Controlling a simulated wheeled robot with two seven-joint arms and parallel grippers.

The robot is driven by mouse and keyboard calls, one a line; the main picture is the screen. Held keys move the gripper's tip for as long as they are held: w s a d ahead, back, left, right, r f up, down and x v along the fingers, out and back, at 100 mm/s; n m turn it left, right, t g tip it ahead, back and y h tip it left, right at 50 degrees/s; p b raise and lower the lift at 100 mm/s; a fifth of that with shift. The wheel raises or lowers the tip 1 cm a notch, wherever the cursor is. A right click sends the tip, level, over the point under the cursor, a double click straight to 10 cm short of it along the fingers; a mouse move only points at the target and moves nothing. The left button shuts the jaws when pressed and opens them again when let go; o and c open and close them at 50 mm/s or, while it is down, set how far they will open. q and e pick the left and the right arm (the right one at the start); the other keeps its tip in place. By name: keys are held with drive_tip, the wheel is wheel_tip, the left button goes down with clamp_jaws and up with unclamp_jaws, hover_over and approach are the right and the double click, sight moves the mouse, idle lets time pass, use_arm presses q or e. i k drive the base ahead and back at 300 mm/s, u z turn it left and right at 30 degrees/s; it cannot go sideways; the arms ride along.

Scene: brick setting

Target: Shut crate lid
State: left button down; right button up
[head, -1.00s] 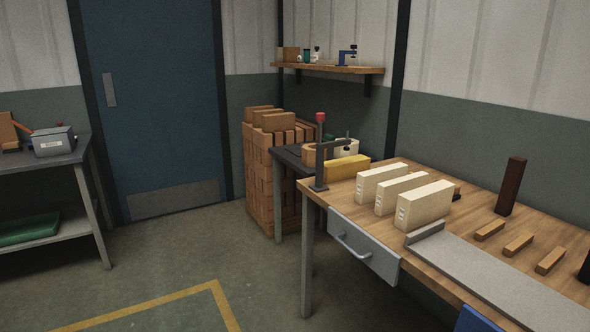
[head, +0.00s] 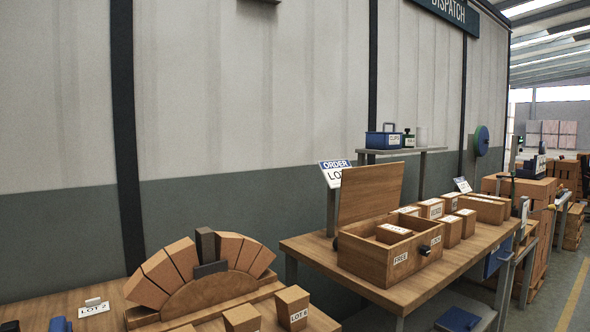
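A wooden crate (head: 372,265) stands on the wooden table at the right of the head view. Its lid (head: 370,192) is raised, standing up and leaning slightly back at the crate's far side. A brick-like block (head: 393,233) with a pale label shows inside the open crate. A white label on the crate's outer wall reads "FREE", and a dark catch sits on the wall to its right. The rest of the crate's inside is partly hidden by its walls. Neither of my grippers is in view.
Several labelled boxes (head: 430,208) stand behind and right of the crate. An order sign (head: 335,173) stands left of the lid. A brick arch (head: 205,268) and loose blocks fill the nearer table. The table (head: 420,289) is bare in front of the crate.

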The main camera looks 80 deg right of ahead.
sight(368, 192)
drive_tip(key=z, duration=2.4)
